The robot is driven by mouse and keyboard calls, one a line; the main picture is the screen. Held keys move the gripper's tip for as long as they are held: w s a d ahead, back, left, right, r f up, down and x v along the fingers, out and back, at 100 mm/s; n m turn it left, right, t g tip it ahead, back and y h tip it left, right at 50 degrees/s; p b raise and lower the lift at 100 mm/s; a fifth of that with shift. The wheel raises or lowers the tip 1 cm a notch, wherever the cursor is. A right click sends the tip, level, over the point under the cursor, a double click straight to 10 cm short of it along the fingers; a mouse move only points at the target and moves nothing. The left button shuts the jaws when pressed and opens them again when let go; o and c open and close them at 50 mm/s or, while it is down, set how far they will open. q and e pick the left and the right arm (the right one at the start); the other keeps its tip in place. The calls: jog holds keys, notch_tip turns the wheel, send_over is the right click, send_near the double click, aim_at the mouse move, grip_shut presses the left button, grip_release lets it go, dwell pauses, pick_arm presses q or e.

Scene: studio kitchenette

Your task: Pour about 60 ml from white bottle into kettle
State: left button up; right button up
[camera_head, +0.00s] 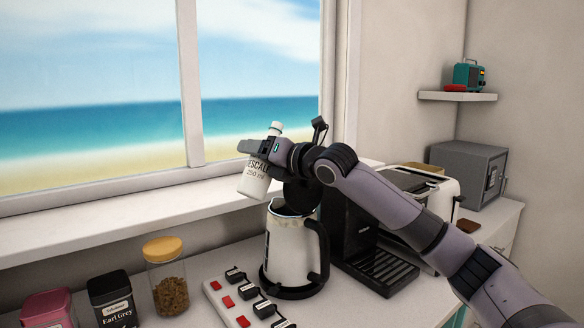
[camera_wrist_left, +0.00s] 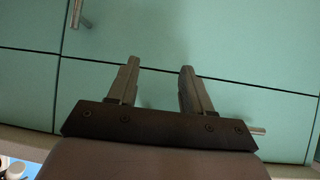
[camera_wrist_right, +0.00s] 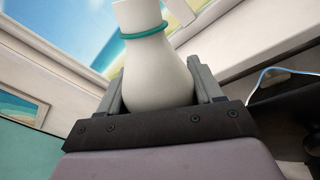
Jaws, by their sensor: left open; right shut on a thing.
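The white bottle (camera_head: 254,183), with "ESCALE 250 ml" lettering and a white cap or neck, is held in my right gripper (camera_head: 262,148) above and left of the kettle. It leans slightly in the head view. In the right wrist view the bottle (camera_wrist_right: 157,75) sits between both fingers, with a teal ring round its neck. The white kettle (camera_head: 285,245) stands on a dark base with a black handle on its right; its top looks open, partly hidden by my right wrist. My left gripper (camera_wrist_left: 160,85) is open and empty in front of teal cupboard doors.
A power strip (camera_head: 240,300) with several plugs lies in front of the kettle. A jar with a yellow lid (camera_head: 165,280), a black tea tin (camera_head: 112,300) and a pink tin (camera_head: 48,308) stand left. A black coffee machine (camera_head: 365,245) and white toaster (camera_head: 425,195) are right.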

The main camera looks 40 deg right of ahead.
aim_at(255, 182)
jog(key=n, duration=0.1)
jog(key=a+f+n, duration=0.1)
jog(key=n, duration=0.1)
jog(key=shift+s+a+f+n, duration=0.1)
jog(key=shift+a+f+n, duration=0.05)
jog(key=shift+f+n, duration=0.15)
jog(key=shift+a+f+n+t, duration=0.15)
jog(key=shift+a+n, duration=0.05)
jog(key=shift+n, duration=0.55)
jog(key=shift+a+f+n+t, duration=0.15)
jog(key=shift+n, duration=0.6)
